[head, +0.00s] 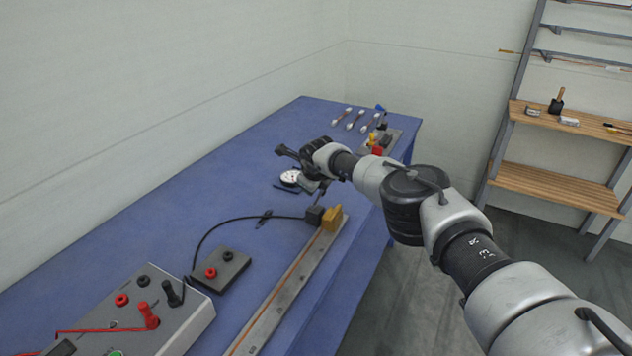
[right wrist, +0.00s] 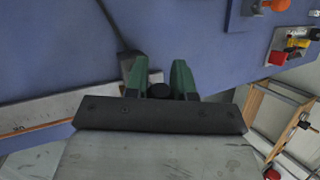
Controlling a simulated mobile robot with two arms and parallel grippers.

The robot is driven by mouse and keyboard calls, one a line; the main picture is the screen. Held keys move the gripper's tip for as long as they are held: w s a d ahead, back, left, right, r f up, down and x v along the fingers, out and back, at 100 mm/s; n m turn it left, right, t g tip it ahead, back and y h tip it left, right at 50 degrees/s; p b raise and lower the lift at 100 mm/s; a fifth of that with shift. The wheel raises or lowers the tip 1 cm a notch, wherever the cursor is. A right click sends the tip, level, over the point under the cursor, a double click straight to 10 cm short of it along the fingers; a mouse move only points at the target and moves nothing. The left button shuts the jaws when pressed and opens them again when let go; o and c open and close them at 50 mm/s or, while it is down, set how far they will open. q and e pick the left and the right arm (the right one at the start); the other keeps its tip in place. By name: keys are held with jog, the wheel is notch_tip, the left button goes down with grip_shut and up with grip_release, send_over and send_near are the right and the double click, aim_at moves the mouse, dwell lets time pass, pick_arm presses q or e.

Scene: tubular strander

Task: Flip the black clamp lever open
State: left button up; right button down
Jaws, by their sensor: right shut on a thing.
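My right gripper (right wrist: 159,78) shows in the right wrist view with its two green fingers close on either side of a small round black piece (right wrist: 159,91), which I take to be the black clamp lever. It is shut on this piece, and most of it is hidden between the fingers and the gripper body. A black clamp block (head: 315,215) sits by a brass-coloured block (head: 332,214) at the far end of a metal rail (head: 285,290). My left gripper is not in view.
A black cable (head: 225,224) runs to the clamp block. A white dial gauge (head: 290,178) lies beyond it. A small black terminal box (head: 221,269) and a grey instrument (head: 180,318) with red and black plugs stand nearer. The table's left side (head: 150,235) is clear.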

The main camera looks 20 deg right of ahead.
jog(key=shift+w+a+f+b, duration=0.15)
jog(key=shift+w+f+b, duration=0.1)
jog(key=shift+b, duration=0.25)
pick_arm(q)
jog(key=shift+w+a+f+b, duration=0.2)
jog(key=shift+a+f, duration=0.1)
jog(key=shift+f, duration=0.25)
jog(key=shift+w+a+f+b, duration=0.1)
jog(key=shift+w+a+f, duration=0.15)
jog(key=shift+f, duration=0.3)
pick_arm(e)
jog(key=shift+a+r+g+h, duration=0.1)
jog(key=shift+r+g+h, duration=0.05)
jog(key=shift+g+h, duration=0.25)
jog(key=c, duration=0.9)
grip_release()
jog(key=shift+w, duration=0.1)
jog(key=shift+c, duration=0.2)
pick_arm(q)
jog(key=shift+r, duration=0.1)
pick_arm(e)
jog(key=shift+p+v, duration=0.55)
jog(key=shift+v, duration=0.3)
pick_arm(q)
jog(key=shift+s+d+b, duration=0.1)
jog(key=shift+b, duration=0.35)
pick_arm(e)
jog(key=v, duration=0.9)
